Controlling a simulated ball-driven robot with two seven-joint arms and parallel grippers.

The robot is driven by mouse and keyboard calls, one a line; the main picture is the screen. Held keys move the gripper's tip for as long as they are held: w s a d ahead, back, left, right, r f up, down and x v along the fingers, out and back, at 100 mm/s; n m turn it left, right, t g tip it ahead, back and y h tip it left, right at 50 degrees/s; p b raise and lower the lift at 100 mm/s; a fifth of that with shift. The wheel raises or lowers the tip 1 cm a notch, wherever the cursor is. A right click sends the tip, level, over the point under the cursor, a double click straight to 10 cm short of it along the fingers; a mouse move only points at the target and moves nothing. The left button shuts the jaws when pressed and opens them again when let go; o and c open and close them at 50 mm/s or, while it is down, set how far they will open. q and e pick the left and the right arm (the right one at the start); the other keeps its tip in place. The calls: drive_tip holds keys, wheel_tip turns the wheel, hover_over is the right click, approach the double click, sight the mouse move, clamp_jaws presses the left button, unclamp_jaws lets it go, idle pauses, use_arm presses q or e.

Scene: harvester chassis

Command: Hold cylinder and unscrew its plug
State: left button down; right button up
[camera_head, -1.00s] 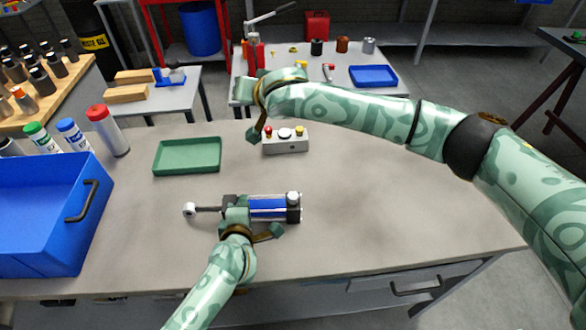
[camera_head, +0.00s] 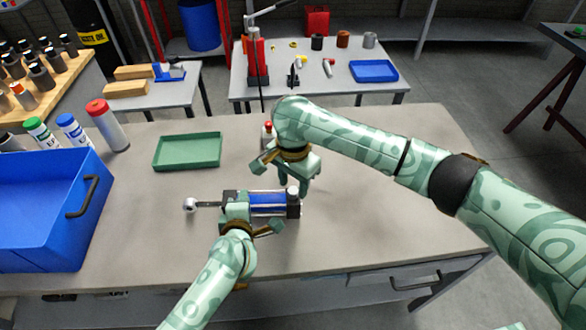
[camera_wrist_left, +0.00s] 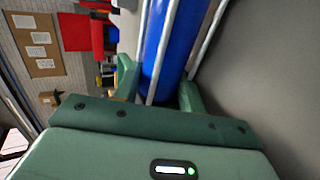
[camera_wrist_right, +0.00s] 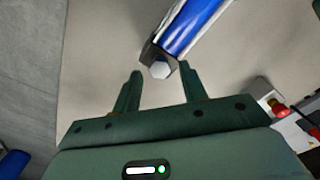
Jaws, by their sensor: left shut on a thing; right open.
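The cylinder (camera_head: 268,204) lies on its side on the table, with a blue barrel, metal tie rods, a dark end block on the right and a rod eye on the left. My left gripper (camera_head: 237,211) is shut around its barrel, which shows between the fingers in the left wrist view (camera_wrist_left: 165,45).
A green tray (camera_head: 188,166) lies behind the cylinder. A blue bin (camera_head: 45,215) stands at the left. A control box with a red button (camera_wrist_right: 290,120) is behind my right gripper. The table to the right is clear.

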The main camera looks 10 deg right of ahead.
drive_tip(key=shift+f, duration=1.1)
clamp_jaws()
drive_tip(key=n, duration=0.5)
drive_tip(key=shift+n, duration=0.4)
drive_tip(key=n, duration=1.2)
drive_tip(key=shift+r, duration=0.1)
drive_tip(key=n, duration=1.2)
drive_tip(key=shift+n, duration=0.3)
drive_tip(key=n, duration=0.9)
drive_tip(key=shift+r, duration=0.1)
drive_tip(key=n, duration=1.5)
